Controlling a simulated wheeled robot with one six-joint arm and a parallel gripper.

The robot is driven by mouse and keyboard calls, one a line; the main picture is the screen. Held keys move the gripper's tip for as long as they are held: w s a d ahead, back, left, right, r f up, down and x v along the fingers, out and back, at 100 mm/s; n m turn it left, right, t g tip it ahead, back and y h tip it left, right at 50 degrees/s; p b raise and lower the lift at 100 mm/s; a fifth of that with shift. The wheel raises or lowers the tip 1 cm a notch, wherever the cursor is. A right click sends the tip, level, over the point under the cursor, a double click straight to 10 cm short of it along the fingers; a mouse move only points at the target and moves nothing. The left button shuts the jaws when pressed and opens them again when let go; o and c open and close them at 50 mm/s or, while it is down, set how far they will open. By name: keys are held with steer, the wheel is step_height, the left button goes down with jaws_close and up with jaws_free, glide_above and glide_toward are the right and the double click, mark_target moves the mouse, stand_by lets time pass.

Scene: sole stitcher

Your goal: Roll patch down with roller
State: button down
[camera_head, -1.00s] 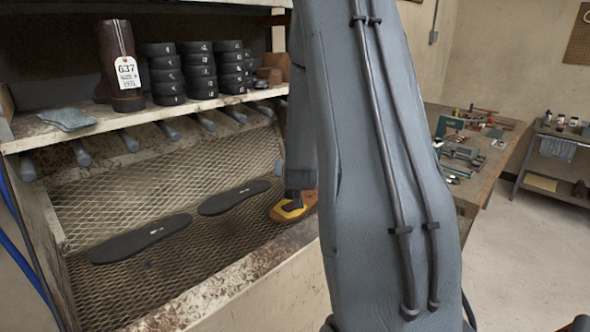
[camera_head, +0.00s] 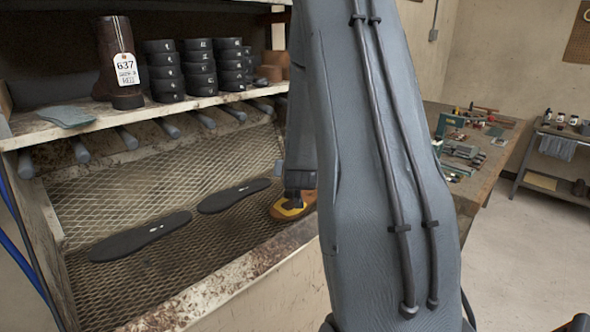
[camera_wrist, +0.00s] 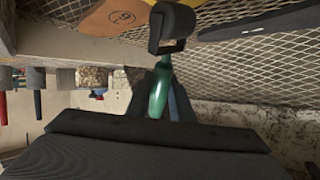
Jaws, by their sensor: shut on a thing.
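My gripper (camera_wrist: 172,103) is shut on the green handle of a roller (camera_wrist: 158,90) in the wrist view. The roller's black head is over or against the edge of the yellow patch; I cannot tell whether it touches. The yellow patch (camera_wrist: 206,3) is cut off by the top of the wrist view and lies by a tan sole (camera_wrist: 108,17) with a round number mark. In the head view the patch (camera_head: 288,211) lies on the tan sole (camera_head: 309,201) at the right end of the mesh shelf.
Two black soles (camera_head: 140,236) lie on the mesh shelf (camera_head: 200,262) left of the patch. The upper shelf holds a tagged boot (camera_head: 112,60), stacked black heels (camera_head: 200,70) and a grey-blue pad (camera_head: 65,116). A workbench with tools (camera_head: 468,150) stands at the right.

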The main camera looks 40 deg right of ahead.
steer(key=shift+f+b, duration=0.35)
steer(key=shift+f, duration=0.15)
stand_by(0.3)
steer(key=shift+w+a, duration=0.15)
steer(key=shift+w, duration=0.35)
steer(key=shift+s, duration=0.15)
steer(key=shift+s+f, duration=0.15)
steer(key=shift+s, duration=0.35)
steer(key=shift+s+d+f, duration=0.1)
steer(key=shift+s+d, duration=0.15)
steer(key=shift+s, duration=0.2)
